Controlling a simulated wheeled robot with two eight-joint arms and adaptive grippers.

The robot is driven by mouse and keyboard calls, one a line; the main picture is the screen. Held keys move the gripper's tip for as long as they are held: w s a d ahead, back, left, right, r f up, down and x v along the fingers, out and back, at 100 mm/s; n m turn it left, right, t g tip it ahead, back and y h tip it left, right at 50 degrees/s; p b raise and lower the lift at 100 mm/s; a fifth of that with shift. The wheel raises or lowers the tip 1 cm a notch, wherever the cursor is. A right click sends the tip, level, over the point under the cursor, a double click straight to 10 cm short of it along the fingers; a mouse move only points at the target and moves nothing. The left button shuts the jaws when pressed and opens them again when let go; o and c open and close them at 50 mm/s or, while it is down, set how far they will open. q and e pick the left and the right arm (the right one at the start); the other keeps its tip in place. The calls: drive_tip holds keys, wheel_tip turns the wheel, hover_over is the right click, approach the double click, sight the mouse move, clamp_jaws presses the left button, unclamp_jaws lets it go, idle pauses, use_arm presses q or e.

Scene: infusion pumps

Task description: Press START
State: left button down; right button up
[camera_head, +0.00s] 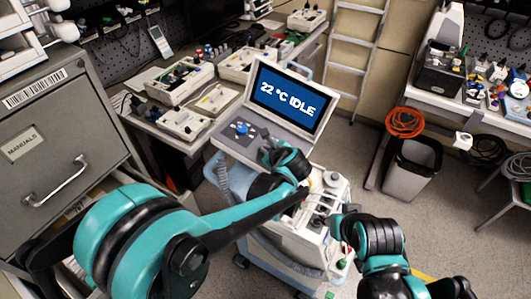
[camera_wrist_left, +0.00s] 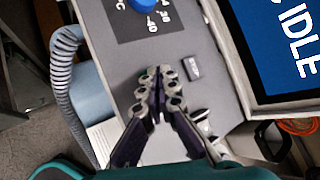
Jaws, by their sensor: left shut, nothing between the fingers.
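The pump-like device has a tilted screen (camera_head: 290,101) reading "22 °C IDLE"; part of the screen shows in the left wrist view (camera_wrist_left: 285,40). Its grey control panel (camera_wrist_left: 215,100) carries a blue knob (camera_head: 241,128) with a printed scale and a small dark button (camera_wrist_left: 193,67) whose label I cannot read. My left gripper (camera_wrist_left: 158,75) is shut and empty, its fingertips over the panel just left of the dark button. A small greenish spot shows at the fingertips. I cannot tell whether the fingertips touch the panel. No START label is legible.
My right arm (camera_head: 375,240) is at the lower right by the device's cart; its fingers are not clear. A bench (camera_head: 190,140) with several instruments stands behind. A filing cabinet (camera_head: 60,150) is at the left, a bin (camera_head: 411,170) at the right.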

use_arm(q)
drive_tip(key=shift+f, duration=0.25)
drive_tip(key=shift+r, duration=0.1)
idle(0.3)
drive_tip(key=shift+d+r+p, duration=0.1)
drive_tip(key=shift+r+p, duration=0.4)
drive_tip(key=shift+r, duration=0.25)
drive_tip(key=r+p, duration=0.2)
drive_tip(key=r, duration=0.1)
drive_tip(key=r+p, duration=0.1)
drive_tip(key=r, duration=0.1)
drive_tip(key=shift+s+d+p, duration=0.3)
drive_tip(key=shift+d+p, duration=0.05)
drive_tip(key=shift+d, duration=0.05)
drive_tip(key=shift+a, duration=0.1)
idle(0.4)
